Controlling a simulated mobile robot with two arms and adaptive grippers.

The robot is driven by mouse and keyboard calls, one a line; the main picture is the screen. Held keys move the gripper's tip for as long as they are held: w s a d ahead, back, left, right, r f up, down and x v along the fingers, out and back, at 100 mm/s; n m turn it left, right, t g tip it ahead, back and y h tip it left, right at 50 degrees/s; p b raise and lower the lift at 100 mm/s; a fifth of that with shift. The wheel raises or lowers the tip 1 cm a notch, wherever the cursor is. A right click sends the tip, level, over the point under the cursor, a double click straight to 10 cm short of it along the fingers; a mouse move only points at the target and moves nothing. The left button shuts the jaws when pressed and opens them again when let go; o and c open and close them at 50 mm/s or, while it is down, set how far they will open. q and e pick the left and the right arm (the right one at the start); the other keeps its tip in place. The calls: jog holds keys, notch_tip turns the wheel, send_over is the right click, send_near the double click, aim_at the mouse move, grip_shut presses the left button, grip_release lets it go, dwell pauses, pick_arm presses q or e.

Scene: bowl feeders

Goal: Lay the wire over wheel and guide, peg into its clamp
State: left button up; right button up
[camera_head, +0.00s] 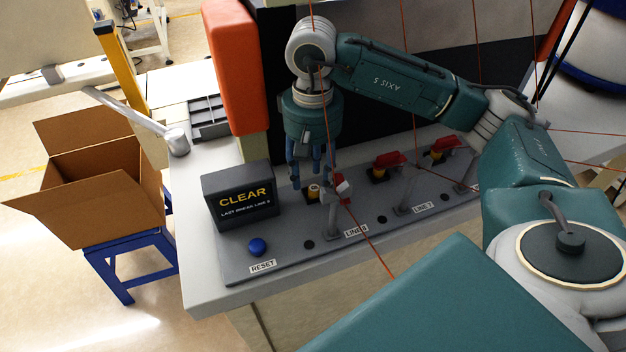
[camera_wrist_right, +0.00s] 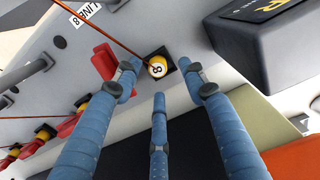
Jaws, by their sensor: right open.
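The orange wire (camera_head: 365,240) runs across this station; in the wrist view the wire (camera_wrist_right: 105,32) leads toward the yellow piece. A grey post (camera_head: 332,218) stands there. My right gripper (camera_head: 307,186) points down with its blue fingers apart around the yellow piece, seemingly not gripping; its fingertips (camera_wrist_right: 162,88) show close by. My left gripper is not seen.
A dark CLEAR display (camera_head: 240,196) stands close left of the gripper. A blue reset button (camera_head: 258,247) is in front. Similar stations with red clamps (camera_head: 388,159) and posts lie to the right. A cardboard box (camera_head: 95,190) is at far left.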

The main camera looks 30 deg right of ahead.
aim_at(313, 187)
notch_tip(313, 187, up, 10)
jog(key=shift+f, duration=0.15)
